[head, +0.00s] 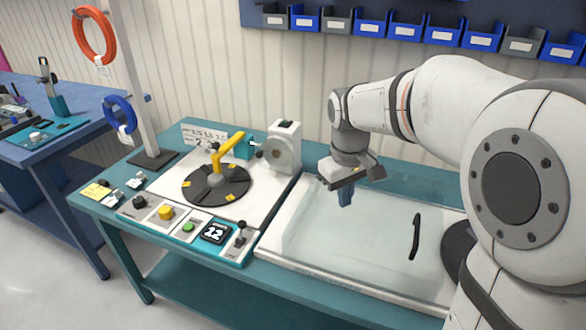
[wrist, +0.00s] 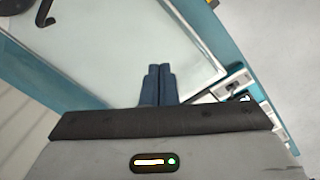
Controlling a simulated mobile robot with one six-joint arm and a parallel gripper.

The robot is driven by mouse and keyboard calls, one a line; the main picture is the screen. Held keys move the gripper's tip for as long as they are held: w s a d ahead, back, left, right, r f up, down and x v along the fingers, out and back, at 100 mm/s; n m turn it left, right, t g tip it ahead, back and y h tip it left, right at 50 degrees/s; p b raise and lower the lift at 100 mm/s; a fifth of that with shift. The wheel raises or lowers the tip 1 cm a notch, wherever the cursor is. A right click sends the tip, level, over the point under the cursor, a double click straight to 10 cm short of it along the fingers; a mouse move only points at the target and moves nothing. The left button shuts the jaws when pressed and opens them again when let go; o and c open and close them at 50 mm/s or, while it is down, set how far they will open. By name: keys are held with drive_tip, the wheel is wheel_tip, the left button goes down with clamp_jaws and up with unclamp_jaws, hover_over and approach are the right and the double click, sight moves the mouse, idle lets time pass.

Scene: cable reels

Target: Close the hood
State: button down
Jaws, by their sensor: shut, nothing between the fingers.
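The hood (head: 375,232) looks like a clear, see-through panel over a white frame on the right half of the teal bench. A black handle (head: 415,236) stands on its right part. I cannot tell whether the hood lies fully flat. My gripper (head: 346,198) points down over the hood's back left part, left of the handle, with its blue fingers together and empty. I cannot tell whether the fingertips touch the panel. In the wrist view, the closed fingers (wrist: 157,86) are over the pale panel (wrist: 120,50), and the handle (wrist: 46,14) shows at the upper left.
A black turntable (head: 215,186) with a yellow arm stands left of the hood. A grey-white unit (head: 284,148) is behind it. Front controls include a yellow knob (head: 166,212) and a display (head: 214,233). A post with cable coils rises at left. Wall bins (head: 405,32) hang behind.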

drive_tip(key=w+a+f+n+g+h+p, duration=0.15)
drive_tip(key=w+a+f+n, duration=0.25)
drive_tip(key=w+a, duration=0.45)
drive_tip(key=w+a+f+n+h+p, duration=0.1)
drive_tip(key=w+a+f+n+p, duration=0.25)
drive_tip(key=w+a, duration=0.5)
drive_tip(key=shift+y, duration=0.25)
drive_tip(key=f, duration=0.3)
drive_tip(key=s+f+p, duration=0.1)
drive_tip(key=f, duration=0.2)
drive_tip(key=s+f, duration=0.1)
drive_tip(key=f, duration=0.2)
drive_tip(key=shift+s+d+f+p, duration=0.25)
drive_tip(key=shift+d+f+p, duration=0.05)
drive_tip(key=shift+f, duration=0.1)
drive_tip(key=d, duration=0.1)
drive_tip(key=s+d+p, duration=0.1)
drive_tip(key=d, duration=0.1)
drive_tip(key=shift+d, duration=0.1)
drive_tip(key=shift+s+d+f, duration=0.1)
drive_tip(key=shift+s+d, duration=0.05)
drive_tip(key=shift+d, duration=0.1)
